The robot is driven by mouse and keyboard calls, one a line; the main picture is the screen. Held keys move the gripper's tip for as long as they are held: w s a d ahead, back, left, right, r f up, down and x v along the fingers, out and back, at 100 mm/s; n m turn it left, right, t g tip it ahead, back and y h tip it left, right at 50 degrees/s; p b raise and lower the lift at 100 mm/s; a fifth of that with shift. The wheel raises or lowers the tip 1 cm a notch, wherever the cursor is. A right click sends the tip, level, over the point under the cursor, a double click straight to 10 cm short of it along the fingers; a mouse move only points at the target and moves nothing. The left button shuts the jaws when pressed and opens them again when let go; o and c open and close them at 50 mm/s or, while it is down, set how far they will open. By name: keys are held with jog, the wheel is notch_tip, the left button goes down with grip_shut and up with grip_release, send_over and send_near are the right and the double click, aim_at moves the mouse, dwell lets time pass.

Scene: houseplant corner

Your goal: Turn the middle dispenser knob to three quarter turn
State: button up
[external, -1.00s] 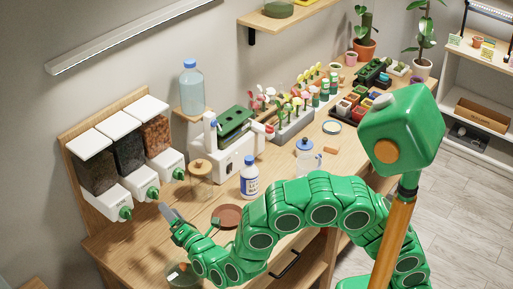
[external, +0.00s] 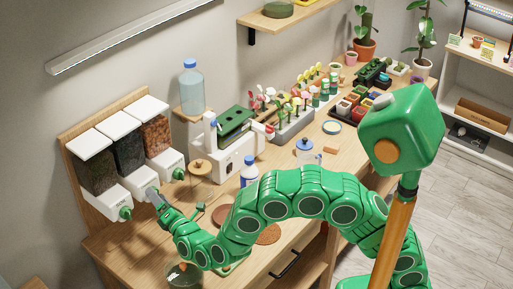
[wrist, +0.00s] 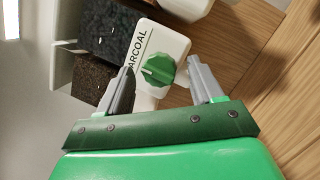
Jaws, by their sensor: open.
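The dispenser stands at the left end of the bench, three bins side by side, each with a white base and a green knob. The middle knob (wrist: 158,70) is round and green with a raised grip bar, on a white face (wrist: 158,45) lettered with a word ending in "ARCOAL". My gripper (wrist: 160,72) is open, its two grey fingers on either side of the middle knob, with a gap visible at the right finger. In the external view my gripper (external: 155,195) is at the middle base and hides that knob. The left knob (external: 125,213) and right knob (external: 178,173) are clear of it.
A wooden-lidded jar (external: 200,168) stands right of the dispenser. A brown saucer (external: 222,213) lies near my forearm. A glass bowl (external: 184,275) is at the bench's front edge.

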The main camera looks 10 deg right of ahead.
jog(key=c, duration=1)
jog(key=shift+c, duration=0.2)
